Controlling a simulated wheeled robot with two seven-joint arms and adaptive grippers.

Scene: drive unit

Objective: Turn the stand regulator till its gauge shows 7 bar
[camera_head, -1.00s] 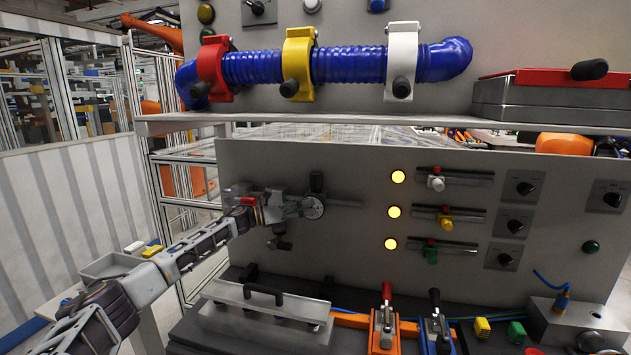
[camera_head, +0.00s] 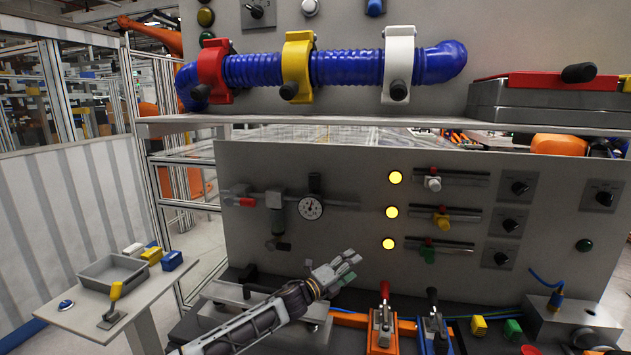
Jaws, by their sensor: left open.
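The stand regulator (camera_head: 277,203) is a grey upright body on a pipe at the left of the grey panel. Its round white-faced gauge (camera_head: 311,207) sits just to its right; the dial is too small to read. A red lever (camera_head: 240,201) is on the pipe to the left. My left gripper (camera_head: 346,267) is open and empty, in front of the lower panel, below and to the right of the gauge, apart from the regulator. The regulator and gauge are unobstructed. My right gripper does not show.
A grey plate with black handles (camera_head: 262,292) lies beneath my arm. A side table at left holds a grey tray (camera_head: 112,272). A shelf (camera_head: 400,122) overhangs the panel.

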